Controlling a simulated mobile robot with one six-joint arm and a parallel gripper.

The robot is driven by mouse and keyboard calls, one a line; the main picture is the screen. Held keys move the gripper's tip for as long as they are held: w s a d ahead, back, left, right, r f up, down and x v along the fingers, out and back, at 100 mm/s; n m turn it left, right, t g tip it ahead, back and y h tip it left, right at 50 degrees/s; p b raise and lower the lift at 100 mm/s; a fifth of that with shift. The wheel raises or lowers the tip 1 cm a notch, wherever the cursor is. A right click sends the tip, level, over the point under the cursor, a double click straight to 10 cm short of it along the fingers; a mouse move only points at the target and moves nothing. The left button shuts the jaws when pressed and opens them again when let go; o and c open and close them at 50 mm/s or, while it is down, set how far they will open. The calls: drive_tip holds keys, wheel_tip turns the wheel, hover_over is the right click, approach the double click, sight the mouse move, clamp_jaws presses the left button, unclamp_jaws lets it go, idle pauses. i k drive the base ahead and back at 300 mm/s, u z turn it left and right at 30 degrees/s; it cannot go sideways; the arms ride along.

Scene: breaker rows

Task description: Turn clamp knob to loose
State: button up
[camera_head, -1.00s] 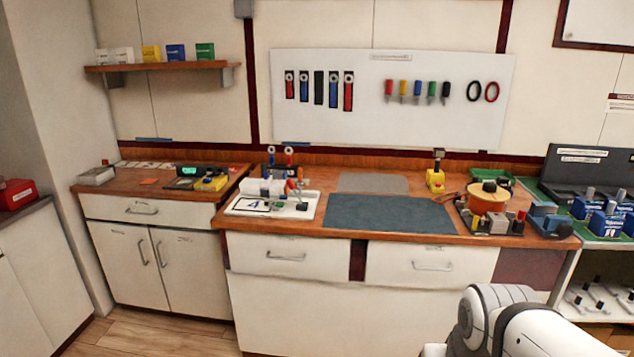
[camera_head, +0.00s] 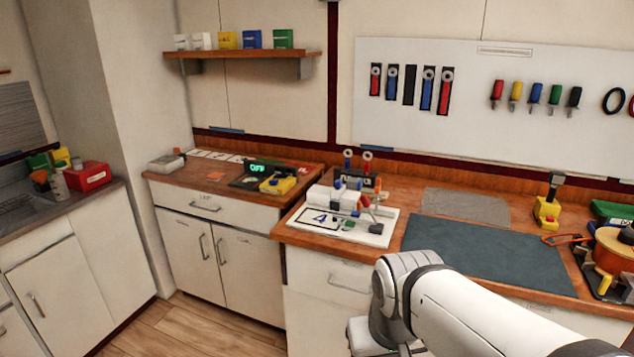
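A white tray (camera_head: 388,238) sits at the left end of the middle wooden counter. My white arm (camera_head: 480,303) reaches in from the lower right and bends in front of the counter's drawers. My gripper is not in view.
A dark mat (camera_head: 485,258) lies right of the tray, with a grey pad (camera_head: 466,205) behind it. A yellow-based tool (camera_head: 546,212) stands further right. Open floor (camera_head: 190,325) lies at lower left.

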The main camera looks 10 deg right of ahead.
sight(378, 200)
drive_tip(key=u, duration=0.05)
drive_tip(key=i, duration=1.2)
drive_tip(key=z, duration=0.65)
drive_tip(key=i, duration=0.4)
drive_tip(key=z, duration=0.3)
drive_tip(key=k, duration=0.8)
drive_tip(key=z, duration=0.15)
drive_tip(key=i, duration=0.85)
